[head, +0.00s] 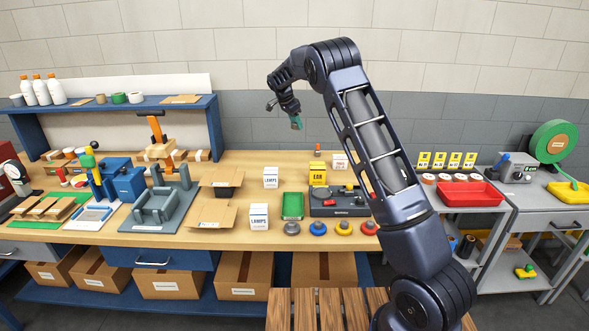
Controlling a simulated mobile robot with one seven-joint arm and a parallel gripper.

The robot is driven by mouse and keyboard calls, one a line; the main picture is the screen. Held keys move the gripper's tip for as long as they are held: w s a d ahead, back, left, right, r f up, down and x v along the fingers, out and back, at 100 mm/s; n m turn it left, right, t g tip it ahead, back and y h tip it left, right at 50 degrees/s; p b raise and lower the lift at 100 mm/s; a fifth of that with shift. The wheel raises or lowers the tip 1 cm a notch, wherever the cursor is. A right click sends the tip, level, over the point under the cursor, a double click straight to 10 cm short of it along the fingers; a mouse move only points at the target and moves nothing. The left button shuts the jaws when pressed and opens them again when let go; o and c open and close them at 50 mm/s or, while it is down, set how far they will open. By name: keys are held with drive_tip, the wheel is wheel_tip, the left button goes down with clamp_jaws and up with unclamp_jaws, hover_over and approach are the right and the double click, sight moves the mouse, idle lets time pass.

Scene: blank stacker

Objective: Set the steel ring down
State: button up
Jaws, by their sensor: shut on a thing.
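My gripper (295,117) is raised high above the workbench, in front of the grey wall band, and points down. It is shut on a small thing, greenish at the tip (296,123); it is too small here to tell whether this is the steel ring. Nothing is close beneath it. On the front of the bench lies a round grey piece (291,228), in a row with a blue piece (317,228), a yellow piece (343,228) and a red piece (369,228). I cannot tell whether the grey one is a ring.
Behind the row are a green tray (292,206), a dark device (338,202) and a yellow box (318,174). White lamp boxes (259,217) and a grey fixture (158,206) stand left. A red tray (471,194) is right. Small bare wooden patches lie between them.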

sight(296, 167)
drive_tip(key=shift+s+a+f, duration=0.1)
drive_tip(key=shift+a, duration=0.3)
wheel_tip(296, 167, down, 20)
drive_tip(key=shift+r, duration=0.15)
idle(0.4)
drive_tip(key=o, duration=1.1)
drive_tip(key=shift+o, duration=0.2)
drive_tip(key=v, duration=1.2)
